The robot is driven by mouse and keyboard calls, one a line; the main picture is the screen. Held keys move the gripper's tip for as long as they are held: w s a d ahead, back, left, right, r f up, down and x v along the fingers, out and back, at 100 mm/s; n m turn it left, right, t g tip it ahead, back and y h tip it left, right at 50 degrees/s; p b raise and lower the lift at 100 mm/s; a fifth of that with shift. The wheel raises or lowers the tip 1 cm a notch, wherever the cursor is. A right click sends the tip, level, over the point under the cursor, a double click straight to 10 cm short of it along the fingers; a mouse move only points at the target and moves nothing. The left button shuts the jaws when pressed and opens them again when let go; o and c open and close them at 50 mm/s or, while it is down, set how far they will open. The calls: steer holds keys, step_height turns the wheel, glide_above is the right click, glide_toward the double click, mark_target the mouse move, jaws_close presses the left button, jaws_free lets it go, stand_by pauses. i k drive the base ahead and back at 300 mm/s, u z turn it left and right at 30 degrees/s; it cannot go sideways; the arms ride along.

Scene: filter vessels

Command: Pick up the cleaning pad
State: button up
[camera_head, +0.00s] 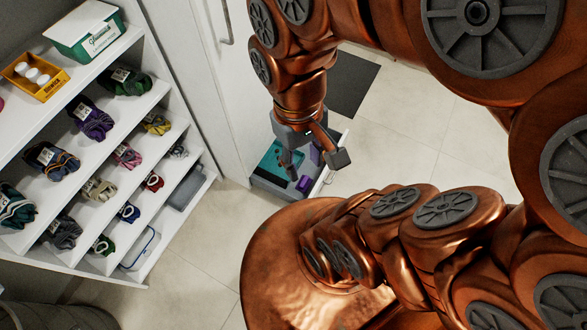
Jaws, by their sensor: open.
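My gripper (314,163) points down over an open drawer (273,190) low in a white cabinet. Its two fingers are spread apart, with nothing seen between them. In the drawer are a flat teal thing (266,160), a small purple block (304,184) near the front and another purple thing (315,155) partly behind the fingers. I cannot tell which of these is the cleaning pad. The gripper and its fingers hide part of the drawer's inside. The gap in height between fingertips and contents is unclear.
A white shelf unit (140,110) at left holds several yarn-like bundles, a green and white box (88,35) and a yellow tray (35,78) with white round things. A tall white door (190,60) stands beside it. A dark mat (352,84) lies on open tiled floor (410,125).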

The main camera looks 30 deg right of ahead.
mark_target(303, 186)
steer(key=u, duration=0.9)
steer(key=k, duration=0.4)
steer(key=u, duration=0.5)
steer(key=i, duration=0.95)
steer(key=z, duration=1.65)
